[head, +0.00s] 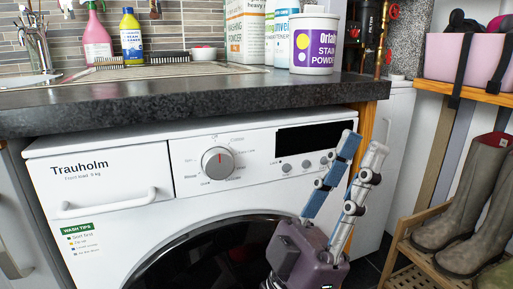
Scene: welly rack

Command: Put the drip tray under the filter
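A white front-loading washing machine (120,207) stands under the dark worktop, its round door partly in view. Its lower front is below the picture, so no filter shows there. I can make out no drip tray.
The dark worktop (200,96) carries bottles, boxes and a stain powder tub (315,45). A wooden rack (408,250) with grey wellies (455,205) stands at the right. A pink box (465,57) sits on a shelf above. Dark floor shows between machine and rack.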

